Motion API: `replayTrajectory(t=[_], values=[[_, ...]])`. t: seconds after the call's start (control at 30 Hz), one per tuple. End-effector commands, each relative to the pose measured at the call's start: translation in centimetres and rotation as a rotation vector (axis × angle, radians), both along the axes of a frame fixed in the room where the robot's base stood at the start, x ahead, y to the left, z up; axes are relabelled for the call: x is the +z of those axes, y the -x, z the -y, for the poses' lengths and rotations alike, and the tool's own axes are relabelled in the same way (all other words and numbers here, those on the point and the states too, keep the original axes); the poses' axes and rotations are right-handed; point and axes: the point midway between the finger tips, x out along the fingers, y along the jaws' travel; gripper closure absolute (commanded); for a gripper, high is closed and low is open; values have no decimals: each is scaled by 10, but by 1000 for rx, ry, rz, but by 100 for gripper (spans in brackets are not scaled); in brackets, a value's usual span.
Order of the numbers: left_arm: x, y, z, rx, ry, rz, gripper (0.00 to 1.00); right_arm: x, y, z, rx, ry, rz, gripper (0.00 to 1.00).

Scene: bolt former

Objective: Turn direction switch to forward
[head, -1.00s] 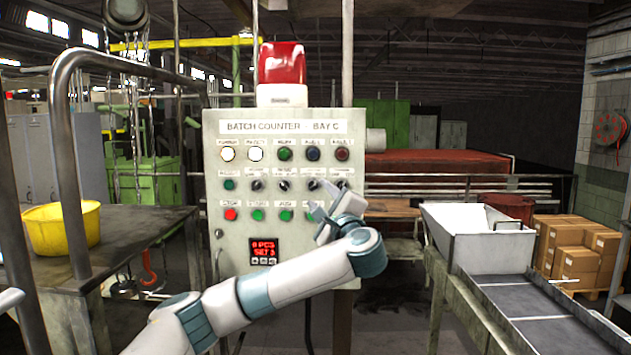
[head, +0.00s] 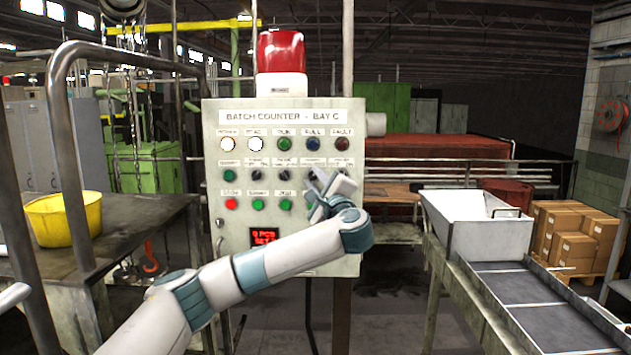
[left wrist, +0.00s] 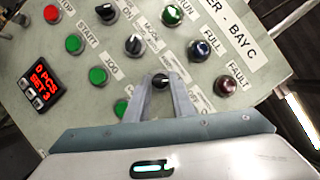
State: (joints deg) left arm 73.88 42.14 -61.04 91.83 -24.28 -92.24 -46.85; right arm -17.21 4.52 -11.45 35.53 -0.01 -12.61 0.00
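The grey batch counter panel (head: 350,250) stands ahead with rows of lamps, black knobs and buttons. My left gripper (head: 313,183) is at its second row, below the blue FULL lamp (head: 312,144). In the left wrist view, the fingers (left wrist: 160,85) stand on either side of a black knob (left wrist: 160,81). They are close to its sides; whether they press on it I cannot tell. Two more black knobs, one nearer (left wrist: 135,44) and one farther (left wrist: 105,12), show along the row. The knob labels are too blurred to identify the direction switch. My right gripper is not in view.
A red beacon (head: 281,52) tops the panel. A START button (left wrist: 73,43) and a JOG button (left wrist: 98,75) lie close to my left gripper. A yellow bowl (head: 65,218) is on the left table. A white hopper (head: 470,232) and conveyor stand at right.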

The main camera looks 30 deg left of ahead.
Motion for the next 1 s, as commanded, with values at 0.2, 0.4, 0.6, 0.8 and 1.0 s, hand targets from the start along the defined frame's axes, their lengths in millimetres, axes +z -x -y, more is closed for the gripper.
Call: replayTrajectory(t=[0.2, 0.4, 0.6, 0.8, 1.0], values=[[-2, 0, 0, 0, 12, 5, 100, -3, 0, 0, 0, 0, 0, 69], [-4, -1, 1, -1, 62, 35, 100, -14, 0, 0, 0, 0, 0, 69], [-6, -1, 1, 0, 161, 94, 100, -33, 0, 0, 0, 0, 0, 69], [-5, -1, 2, 0, 303, 181, 100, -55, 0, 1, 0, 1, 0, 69], [-3, -2, 3, -1, 464, 278, 100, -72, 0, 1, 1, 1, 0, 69]])
